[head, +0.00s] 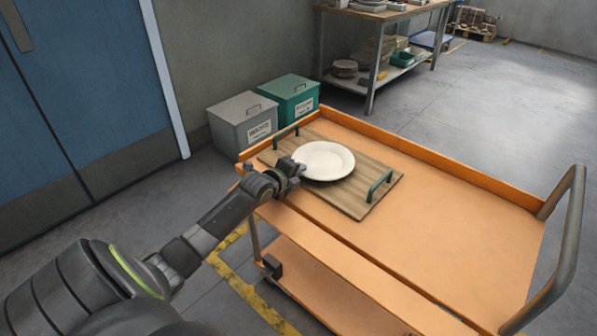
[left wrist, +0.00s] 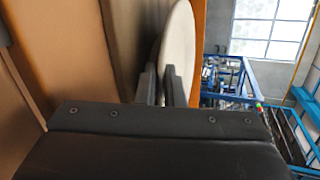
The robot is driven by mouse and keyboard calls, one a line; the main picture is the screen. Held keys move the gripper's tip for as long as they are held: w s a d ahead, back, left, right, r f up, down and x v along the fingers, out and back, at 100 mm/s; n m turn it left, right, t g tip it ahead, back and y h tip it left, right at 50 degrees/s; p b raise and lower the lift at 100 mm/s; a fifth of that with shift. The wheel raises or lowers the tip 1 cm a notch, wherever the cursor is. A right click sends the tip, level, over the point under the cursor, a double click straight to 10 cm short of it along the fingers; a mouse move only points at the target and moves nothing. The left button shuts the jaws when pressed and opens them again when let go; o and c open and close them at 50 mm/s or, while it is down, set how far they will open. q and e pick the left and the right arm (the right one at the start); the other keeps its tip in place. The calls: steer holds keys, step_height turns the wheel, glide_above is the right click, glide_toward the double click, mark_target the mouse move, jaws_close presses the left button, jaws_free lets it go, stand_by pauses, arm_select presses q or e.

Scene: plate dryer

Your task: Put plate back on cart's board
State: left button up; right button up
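A white round plate (head: 324,161) is over the left part of the wooden board (head: 345,196), which lies on the orange cart (head: 440,230) and has two green handles. My left gripper (head: 297,168) is at the plate's near left rim. In the left wrist view, its two fingers (left wrist: 159,85) are close together with the rim of the plate (left wrist: 179,40) between them, one finger on each face. The plate looks about level and low over the board. I cannot tell whether it touches the wood. My right gripper is not in view.
The cart has a raised orange rim, a grey push handle (head: 567,240) at the right and a lower shelf. The cart's right half is clear. A grey bin (head: 243,124) and a green bin (head: 291,99) stand behind it. A workbench (head: 385,15) is further back.

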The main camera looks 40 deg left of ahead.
arm_select(q)
steer(key=shift+o, duration=0.8)
steer(key=shift+r, duration=0.1)
steer(key=shift+s+r, duration=0.1)
steer(key=shift+s, duration=0.3)
steer(key=p+v, duration=0.1)
steer(key=v, duration=0.8)
steer(key=shift+s+r, duration=0.15)
steer(key=shift+s, duration=0.1)
steer(key=shift+v, duration=0.8)
